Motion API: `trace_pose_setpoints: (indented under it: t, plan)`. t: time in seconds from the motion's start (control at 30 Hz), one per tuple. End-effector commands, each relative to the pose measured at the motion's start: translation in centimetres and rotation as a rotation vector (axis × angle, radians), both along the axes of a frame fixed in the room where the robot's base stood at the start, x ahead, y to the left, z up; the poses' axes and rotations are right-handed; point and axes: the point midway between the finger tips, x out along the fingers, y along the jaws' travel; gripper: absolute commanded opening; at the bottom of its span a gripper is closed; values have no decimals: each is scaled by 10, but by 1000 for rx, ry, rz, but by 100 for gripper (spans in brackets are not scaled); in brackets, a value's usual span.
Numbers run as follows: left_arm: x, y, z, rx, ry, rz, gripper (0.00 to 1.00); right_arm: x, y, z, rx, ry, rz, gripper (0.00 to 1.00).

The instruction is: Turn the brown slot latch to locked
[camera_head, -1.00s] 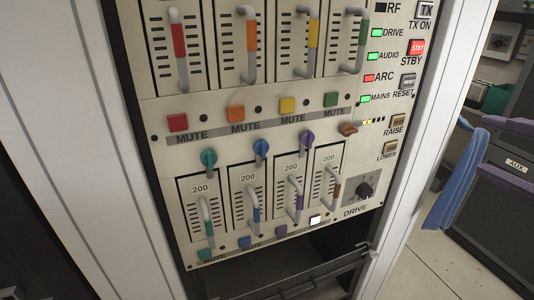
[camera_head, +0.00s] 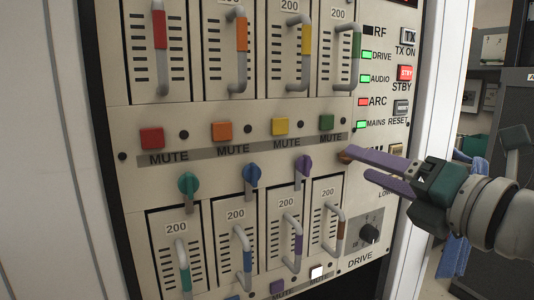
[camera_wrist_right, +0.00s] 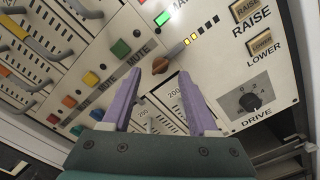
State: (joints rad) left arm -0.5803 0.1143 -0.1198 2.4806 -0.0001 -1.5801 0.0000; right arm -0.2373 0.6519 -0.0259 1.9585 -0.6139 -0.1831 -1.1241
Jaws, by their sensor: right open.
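The brown slot latch (camera_head: 345,155) is on the rack panel above the brown-banded slot handle (camera_head: 341,228), right of the purple latch (camera_head: 304,165). The right gripper's fingers partly cover it in the head view. In the wrist view the brown latch (camera_wrist_right: 161,65) lies sideways, tilted, with a row of yellow marks to its right. My right gripper (camera_head: 360,164) comes in from the right with purple fingers at the latch. In the wrist view its open fingertips (camera_wrist_right: 160,74) stand either side of the latch; I cannot tell whether they touch it. My left gripper is out of view.
Teal (camera_head: 188,183) and blue (camera_head: 252,174) latches sit left of the purple one. MUTE buttons (camera_head: 327,122) run above, with slot handles above and below. The DRIVE knob (camera_head: 369,234) is below the gripper; RAISE and LOWER buttons (camera_wrist_right: 262,47) are to the right.

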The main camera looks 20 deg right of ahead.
Motion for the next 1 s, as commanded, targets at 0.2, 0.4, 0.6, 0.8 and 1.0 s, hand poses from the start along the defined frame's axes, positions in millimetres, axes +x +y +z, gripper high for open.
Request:
trace_pose_setpoints:
  t: [0.2, 0.4, 0.6, 0.8, 1.0]
  plan:
    - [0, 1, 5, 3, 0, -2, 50, 23, 2, 1, 0, -1, -1, 60]
    - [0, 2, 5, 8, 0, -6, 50, 29, 2, 0, 0, 1, -1, 60]
    - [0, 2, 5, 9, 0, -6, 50, 29, 3, -1, 1, 1, 0, 60]
    - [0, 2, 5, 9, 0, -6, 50, 29, 3, 0, 1, 0, 0, 37]
    - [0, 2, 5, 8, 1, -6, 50, 29, 2, 0, 1, 1, -1, 15]
